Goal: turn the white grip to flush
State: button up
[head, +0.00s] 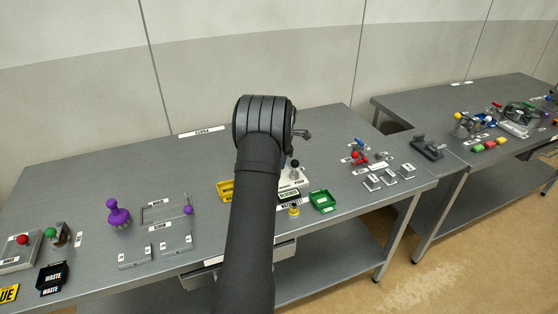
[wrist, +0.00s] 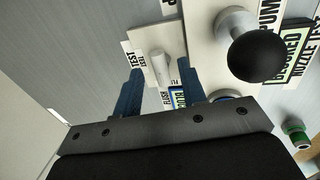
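The white grip (wrist: 161,69) is a small rounded lever on a pale plate (wrist: 143,38) in the wrist view. Labels beside it include a "TEST" label (wrist: 134,61) and a "FLUSH" label (wrist: 166,99). My gripper (wrist: 161,80) is open, with one blue finger to each side of the grip in the picture. I see no contact; how far the fingertips are from the plate is hard to tell. In the head view my gripper (head: 301,134) is mostly hidden behind my arm, and I cannot make out the white grip there.
A black ball knob (wrist: 256,55) on a white panel is close to the right finger. A green and white cap (wrist: 297,134) is farther right. In the head view, a yellow bin (head: 226,190) and a green bin (head: 323,201) flank my arm on the grey table (head: 90,185).

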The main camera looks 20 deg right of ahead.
jog(key=s+r, duration=0.3)
jog(key=r, duration=1.3)
jog(key=shift+s+r, duration=0.15)
jog(key=shift+r, duration=0.1)
jog(key=w+f, duration=0.1)
jog(key=f, duration=0.4)
jog(key=w+f, duration=0.1)
jog(key=f, duration=0.5)
jog(key=w+f, duration=0.1)
jog(key=f, duration=0.5)
jog(key=shift+w+f, duration=0.1)
jog(key=shift+w, duration=0.1)
